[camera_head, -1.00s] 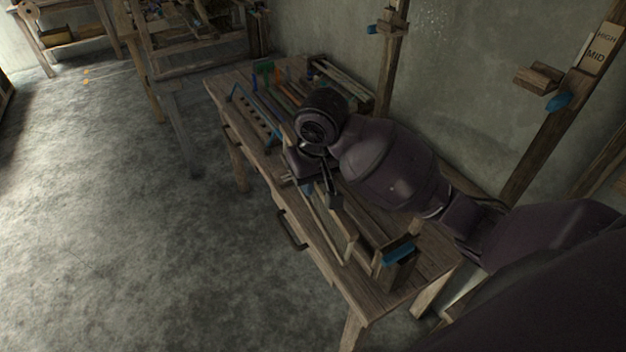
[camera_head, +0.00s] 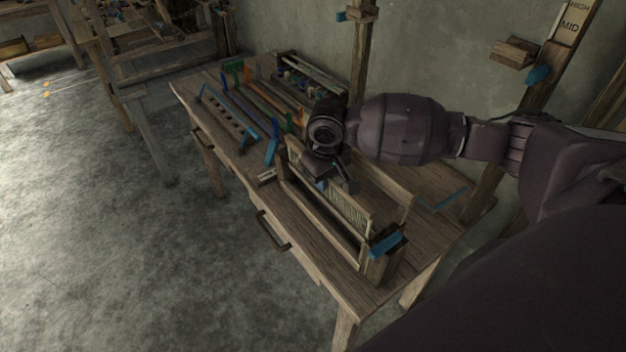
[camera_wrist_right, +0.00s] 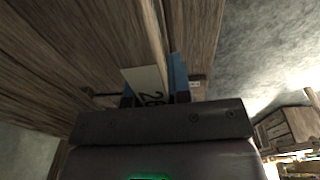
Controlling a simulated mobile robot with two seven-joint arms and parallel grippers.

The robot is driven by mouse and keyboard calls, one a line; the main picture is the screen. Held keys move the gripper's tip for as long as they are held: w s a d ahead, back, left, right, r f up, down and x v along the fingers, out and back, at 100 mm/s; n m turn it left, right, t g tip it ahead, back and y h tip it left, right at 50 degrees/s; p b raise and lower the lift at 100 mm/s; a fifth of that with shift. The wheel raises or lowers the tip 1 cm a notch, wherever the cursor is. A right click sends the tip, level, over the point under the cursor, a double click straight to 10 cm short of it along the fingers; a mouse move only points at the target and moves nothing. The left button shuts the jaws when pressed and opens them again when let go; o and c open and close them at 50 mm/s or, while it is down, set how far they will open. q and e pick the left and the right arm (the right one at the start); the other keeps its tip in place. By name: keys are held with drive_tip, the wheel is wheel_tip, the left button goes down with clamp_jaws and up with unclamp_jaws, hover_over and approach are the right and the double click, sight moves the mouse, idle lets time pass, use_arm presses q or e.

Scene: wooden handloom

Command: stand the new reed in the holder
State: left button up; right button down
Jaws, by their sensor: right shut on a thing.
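The new reed (camera_head: 350,210) is a long, pale wooden-framed panel with a fine light strip. It stands on edge, lengthwise along the holder (camera_head: 384,262), a wooden stand with a blue-topped end post on the bench. My right gripper (camera_head: 328,184) is shut on the reed's upper part. In the right wrist view, the reed's edge (camera_wrist_right: 154,30) runs away from my right gripper (camera_wrist_right: 156,92), beside a cream label reading 26 and a blue part. I cannot tell whether the reed's lower edge is seated in the holder. My left gripper is not in view.
The wooden bench (camera_head: 447,230) has a drawer handle at its front. A blue-ended rack (camera_head: 228,117) and several coloured tools lie at its far left. A box of small items (camera_head: 308,76) is at the back.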

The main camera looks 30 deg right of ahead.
sight(326, 195)
drive_tip(key=shift+d+f, duration=0.2)
drive_tip(key=shift+d, duration=0.25)
drive_tip(key=shift+f+b, duration=1.3)
drive_tip(key=shift+f, duration=0.1)
drive_tip(key=shift+r, duration=0.15)
drive_tip(key=shift+a+p, duration=0.2)
drive_tip(key=shift+p, duration=0.3)
